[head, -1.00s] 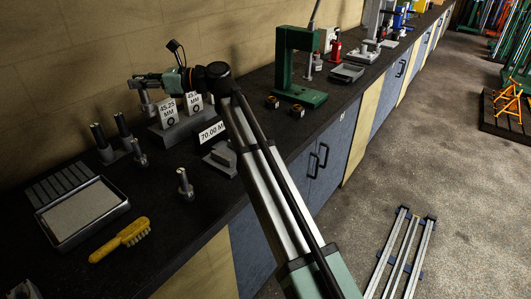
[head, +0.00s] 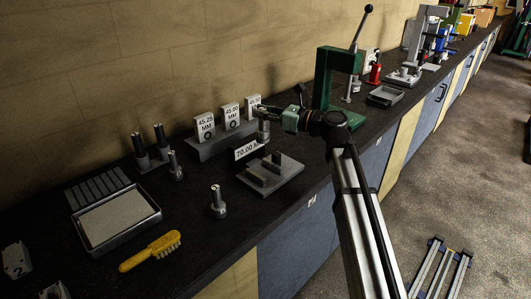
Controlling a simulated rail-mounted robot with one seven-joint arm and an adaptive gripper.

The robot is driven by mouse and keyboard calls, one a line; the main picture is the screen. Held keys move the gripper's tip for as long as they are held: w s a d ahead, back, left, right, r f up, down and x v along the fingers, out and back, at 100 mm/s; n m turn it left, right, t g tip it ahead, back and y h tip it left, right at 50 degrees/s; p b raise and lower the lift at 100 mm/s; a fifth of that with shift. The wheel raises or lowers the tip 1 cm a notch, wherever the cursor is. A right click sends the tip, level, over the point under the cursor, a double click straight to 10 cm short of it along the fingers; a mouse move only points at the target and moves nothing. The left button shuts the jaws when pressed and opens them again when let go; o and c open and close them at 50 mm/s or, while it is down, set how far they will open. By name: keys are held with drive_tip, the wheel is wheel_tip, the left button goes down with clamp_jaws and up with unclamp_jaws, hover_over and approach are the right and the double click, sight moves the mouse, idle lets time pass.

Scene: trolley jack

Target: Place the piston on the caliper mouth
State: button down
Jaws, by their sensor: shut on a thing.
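My gripper (head: 268,112) reaches in from the right, above the bench. It is shut on a short grey cylinder (head: 263,131), seemingly the piston, which hangs upright below the fingers. The cylinder is behind and above a grey fixture (head: 271,180), a flat plate with raised blocks, which may be the caliper. A "70.00" sign (head: 248,149) stands at the plate's back left. I cannot tell exactly how high the cylinder is above the bench.
A stand with size cards (head: 207,147) is left of my gripper, close by. Dark-topped posts (head: 140,150) and a small upright cylinder (head: 218,205) stand further left. A green press (head: 322,85) is behind right. A tray (head: 118,215) and yellow brush (head: 150,250) lie front left.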

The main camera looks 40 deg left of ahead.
wheel_tip(320, 180, down, 14)
drive_tip(key=p, duration=0.2)
idle(0.4)
drive_tip(key=c, duration=1)
unclamp_jaws()
drive_tip(key=shift+f, duration=0.1)
drive_tip(key=b+v, duration=0.3)
drive_tip(key=v, duration=0.9)
